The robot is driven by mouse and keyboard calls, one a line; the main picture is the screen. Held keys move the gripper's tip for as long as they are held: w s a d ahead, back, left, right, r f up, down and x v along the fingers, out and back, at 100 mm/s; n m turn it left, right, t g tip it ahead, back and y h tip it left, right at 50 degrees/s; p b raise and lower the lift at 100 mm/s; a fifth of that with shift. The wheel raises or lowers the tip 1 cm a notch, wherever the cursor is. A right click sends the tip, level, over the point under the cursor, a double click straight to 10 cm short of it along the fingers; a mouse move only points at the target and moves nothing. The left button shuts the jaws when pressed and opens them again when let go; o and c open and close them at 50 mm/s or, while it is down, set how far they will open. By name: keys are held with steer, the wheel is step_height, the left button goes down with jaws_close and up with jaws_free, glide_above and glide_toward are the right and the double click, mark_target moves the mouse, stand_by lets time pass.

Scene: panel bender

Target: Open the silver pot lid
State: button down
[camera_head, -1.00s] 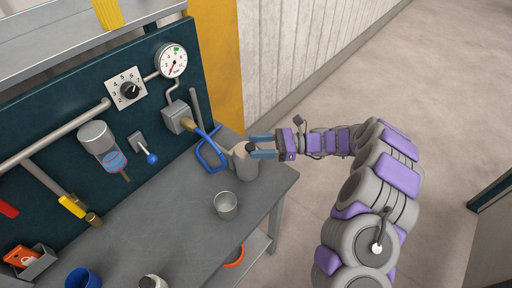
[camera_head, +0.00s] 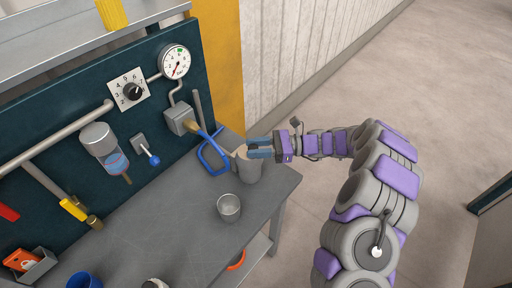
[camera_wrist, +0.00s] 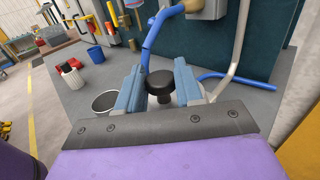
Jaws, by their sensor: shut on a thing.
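The silver pot (camera_head: 249,172) stands upright near the right end of the grey workbench, by the wall panel. Its lid has a black knob, clear in the wrist view (camera_wrist: 159,83). My gripper (camera_head: 250,148) reaches in from the right at the top of the pot. Its two blue fingers (camera_wrist: 158,90) are shut on the knob, one on each side. The fingers hide part of the pot's top, and I cannot tell whether the lid sits flat on the rim.
A blue hose (camera_head: 212,152) lies just left of the pot and runs to a grey valve box (camera_head: 181,120). An open grey cup (camera_head: 229,207) stands in front of the pot. A blue cup (camera_head: 83,281) is at the lower left. Open floor lies to the right.

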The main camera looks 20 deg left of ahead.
steer(key=shift+s+a, duration=0.2)
